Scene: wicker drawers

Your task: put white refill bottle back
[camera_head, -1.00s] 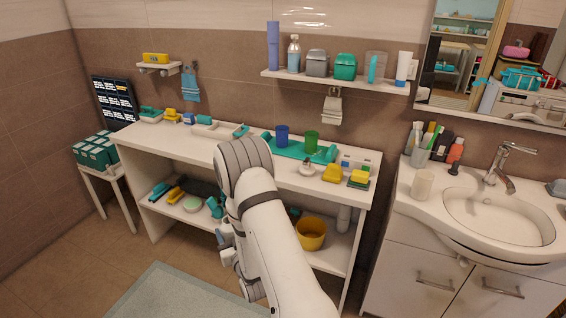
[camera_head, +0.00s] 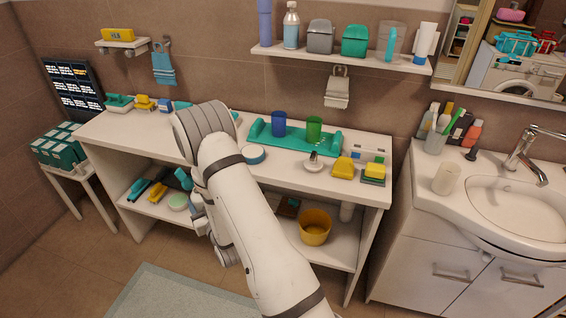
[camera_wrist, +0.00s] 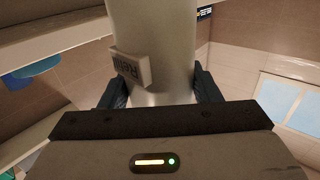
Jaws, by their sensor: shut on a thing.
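In the wrist view, a pale white-grey cylindrical bottle (camera_wrist: 152,40) stands between the two dark fingers of my gripper (camera_wrist: 152,88). A small raised label with dark lettering, partly legible, sits on its left side. The fingers are shut on the bottle. Its top runs out of the frame, and its lower end is partly hidden by the gripper body. In the head view my arm bends over the white counter (camera_head: 100,127), and neither the gripper fingers nor the held bottle can be made out there.
A wall shelf (camera_head: 345,62) holds several bottles and boxes. A teal tray (camera_head: 343,143) with blue and green cups lies on the counter. A yellow bucket (camera_head: 315,227) stands on the lower shelf. A sink (camera_head: 515,205) with a white cup (camera_head: 446,178) is at right.

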